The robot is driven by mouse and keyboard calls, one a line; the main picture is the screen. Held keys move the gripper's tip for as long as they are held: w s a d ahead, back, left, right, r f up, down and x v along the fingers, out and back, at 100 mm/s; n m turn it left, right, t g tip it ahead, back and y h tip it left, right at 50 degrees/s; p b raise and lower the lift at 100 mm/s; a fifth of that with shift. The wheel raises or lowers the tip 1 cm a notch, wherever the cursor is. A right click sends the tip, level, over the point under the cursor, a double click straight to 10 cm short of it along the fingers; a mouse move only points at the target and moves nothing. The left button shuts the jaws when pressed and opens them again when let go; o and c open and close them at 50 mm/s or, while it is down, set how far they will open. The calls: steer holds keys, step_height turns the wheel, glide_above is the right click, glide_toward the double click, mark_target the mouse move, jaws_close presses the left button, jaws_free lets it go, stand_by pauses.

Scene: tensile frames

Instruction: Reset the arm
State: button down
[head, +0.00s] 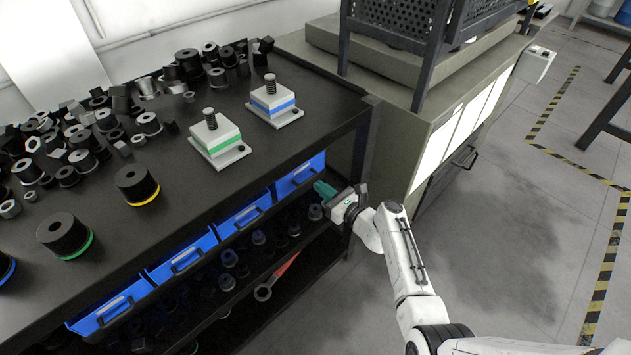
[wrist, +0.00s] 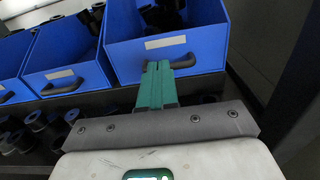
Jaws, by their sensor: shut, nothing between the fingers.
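My gripper (head: 324,190) is at the right end of the black workbench (head: 215,188), just in front of the rightmost blue bin (head: 300,176). In the wrist view its teal fingers (wrist: 157,82) are shut together with nothing between them. The fingertips overlap the dark handle (wrist: 170,66) of the blue bin (wrist: 125,53) in the picture; I cannot tell whether they touch it. Dark parts (wrist: 163,15) lie inside that bin. My arm reaches in from the lower right.
More blue bins (head: 187,253) line the bench front, above a lower shelf with dark parts and a red-handled tool (head: 284,267). Fixtures with green (head: 217,140) and blue (head: 273,102) bands stand on top. A grey cabinet (head: 440,140) is behind right. The floor (head: 510,230) at right is clear.

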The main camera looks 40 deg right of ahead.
steer(key=s+p, duration=0.1)
steer(key=s, duration=0.6)
steer(key=shift+d, duration=0.15)
steer(key=s+a+f+n+g+y, duration=0.1)
steer(key=s+a+n+g+y, duration=0.2)
steer(key=a+n, duration=0.35)
steer(key=s+a+f+n+g+y, duration=0.2)
steer(key=s+a+n+g+y, duration=0.1)
steer(key=a+n, duration=0.4)
steer(key=s+a+n+g, duration=0.4)
steer(key=s+n+g, duration=0.3)
steer(key=s+n, duration=0.4)
steer(key=s+d+r+n+g+h+p, duration=0.15)
steer(key=s+r+n+g+h, duration=0.25)
steer(key=s+r+n+h, duration=0.55)
step_height(320, 180, up, 10)
steer(key=s+n+y+p, duration=0.1)
steer(key=y+p, duration=0.1)
steer(key=p, duration=1)
steer(key=shift+s+d+y, duration=0.35)
steer(key=shift+d, duration=0.05)
